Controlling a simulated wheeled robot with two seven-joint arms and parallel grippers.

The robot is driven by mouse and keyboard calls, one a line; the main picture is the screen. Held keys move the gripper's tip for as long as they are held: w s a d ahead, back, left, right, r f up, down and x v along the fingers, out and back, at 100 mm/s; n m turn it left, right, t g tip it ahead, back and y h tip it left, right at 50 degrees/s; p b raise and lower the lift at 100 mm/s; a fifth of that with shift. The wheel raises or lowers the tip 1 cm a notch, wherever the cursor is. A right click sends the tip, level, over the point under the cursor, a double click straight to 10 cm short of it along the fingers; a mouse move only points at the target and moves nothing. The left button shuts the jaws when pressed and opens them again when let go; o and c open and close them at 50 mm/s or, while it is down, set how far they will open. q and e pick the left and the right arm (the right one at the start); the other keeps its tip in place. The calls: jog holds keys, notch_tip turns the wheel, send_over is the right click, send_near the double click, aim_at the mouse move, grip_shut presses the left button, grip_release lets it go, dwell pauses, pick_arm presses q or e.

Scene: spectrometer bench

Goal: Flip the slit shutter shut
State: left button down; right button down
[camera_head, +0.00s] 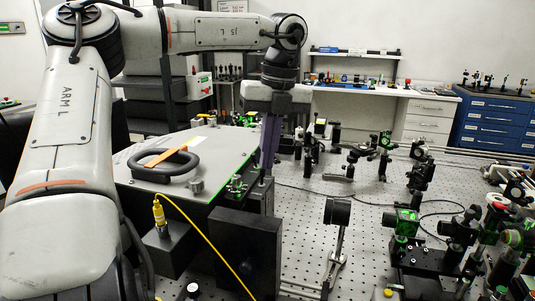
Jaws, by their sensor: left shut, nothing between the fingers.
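My left arm comes in from the left and reaches over the bench. Its gripper (267,168) points straight down, with dark purple fingers together and nothing seen between them. The fingertips are beside the right end of the spectrometer box (215,145), a grey-topped box with a black handle. Small fittings with green parts (237,186) sit at the box's right edge, just left of the fingertips. I cannot make out which part is the slit shutter or whether the fingers touch it. My right gripper is not in view.
A black upright panel (245,252) and a yellow cable (205,232) stand in front of the box. Several optic mounts (405,222) crowd the perforated table's right side. Bare table (375,195) shows between.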

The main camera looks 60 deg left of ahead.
pick_arm(q)
jog(key=d+r, duration=0.4)
jog(key=r, duration=0.7)
jog(key=shift+w, duration=0.4)
